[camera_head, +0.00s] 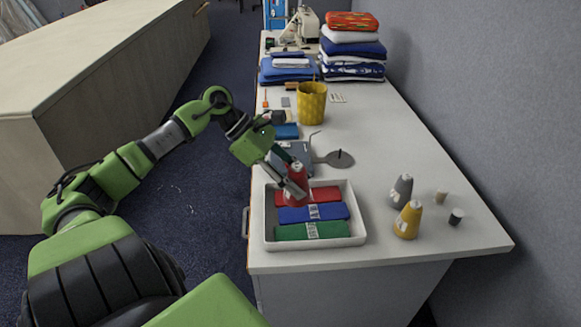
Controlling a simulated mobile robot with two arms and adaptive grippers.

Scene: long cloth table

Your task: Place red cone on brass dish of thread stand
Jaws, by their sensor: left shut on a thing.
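My left gripper (287,179) reaches in from the left and is shut on the red cone (297,173). The cone looks roughly upright over the back left part of the white tray. Whether it touches the tray or the cloth below is hard to tell. The thread stand's round dish (340,159) lies behind and to the right of the cone; it looks dull grey-brown, with a short dark spindle. A thin bent rod (312,141) rises beside it. My gripper and the cone hide part of the stand's surroundings. My right gripper is not in view.
The white tray (356,226) holds red, blue and green folded cloths. A grey cone (401,190), a yellow cone (408,220) and small spools (456,216) stand at right. A yellow cup (311,103) and cloth stacks (351,48) stand farther back. The table right of the dish is clear.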

